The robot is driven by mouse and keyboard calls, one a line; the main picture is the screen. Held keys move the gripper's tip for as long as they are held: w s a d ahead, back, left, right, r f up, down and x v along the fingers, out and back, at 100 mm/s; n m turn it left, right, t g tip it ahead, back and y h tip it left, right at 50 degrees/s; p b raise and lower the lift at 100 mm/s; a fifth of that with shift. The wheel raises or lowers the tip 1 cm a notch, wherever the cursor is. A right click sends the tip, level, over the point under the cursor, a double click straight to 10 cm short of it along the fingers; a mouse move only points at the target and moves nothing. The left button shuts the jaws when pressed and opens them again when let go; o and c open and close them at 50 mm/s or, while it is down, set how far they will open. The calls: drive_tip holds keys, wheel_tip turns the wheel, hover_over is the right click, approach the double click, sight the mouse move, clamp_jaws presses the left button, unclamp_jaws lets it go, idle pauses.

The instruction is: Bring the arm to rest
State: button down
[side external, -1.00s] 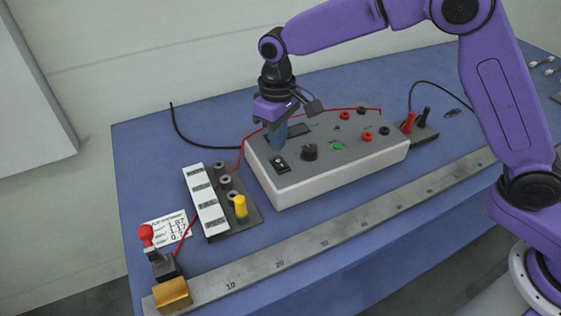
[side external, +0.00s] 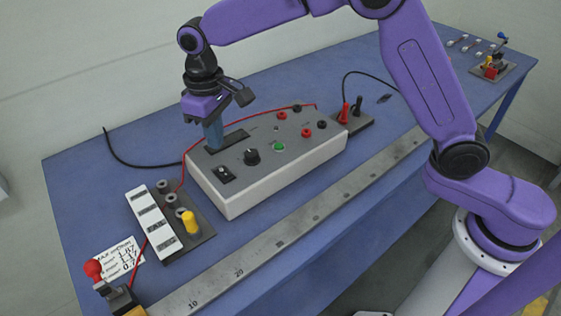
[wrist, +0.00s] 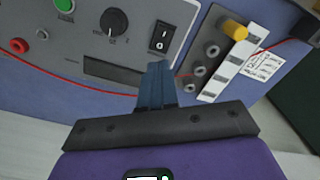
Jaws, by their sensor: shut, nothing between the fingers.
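My gripper (side external: 213,147) points down with its blue fingers together and nothing between them. In the side view it is over the back left part of the grey-topped control box (side external: 285,168), in front of the box's dark display. In the wrist view the closed fingertips (wrist: 158,66) show against the box's edge, below the black rocker switch (wrist: 161,37). The fingers look apart from the switch; the exact gap to the box cannot be told. The box also carries a black knob (side external: 251,156) and a green button (side external: 279,147).
A terminal block (side external: 172,218) with a yellow plug (side external: 190,222) stands left of the box. A red-knobbed clamp (side external: 93,268) is at front left. A long ruler (side external: 290,232) runs along the front. Red and black probes (side external: 345,112) stand at right. A red wire passes behind the box.

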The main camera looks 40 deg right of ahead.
drive_tip(key=s+d+n, duration=0.3)
drive_tip(key=s+d, duration=0.9)
drive_tip(key=s, duration=0.4)
drive_tip(key=s+d+r+n, duration=0.1)
drive_tip(key=s+d+n, duration=0.2)
drive_tip(key=s+d, duration=0.9)
drive_tip(key=s, duration=0.3)
drive_tip(key=shift+s+d+n, duration=0.3)
drive_tip(key=shift+s+d, duration=0.05)
drive_tip(key=shift+s, duration=0.05)
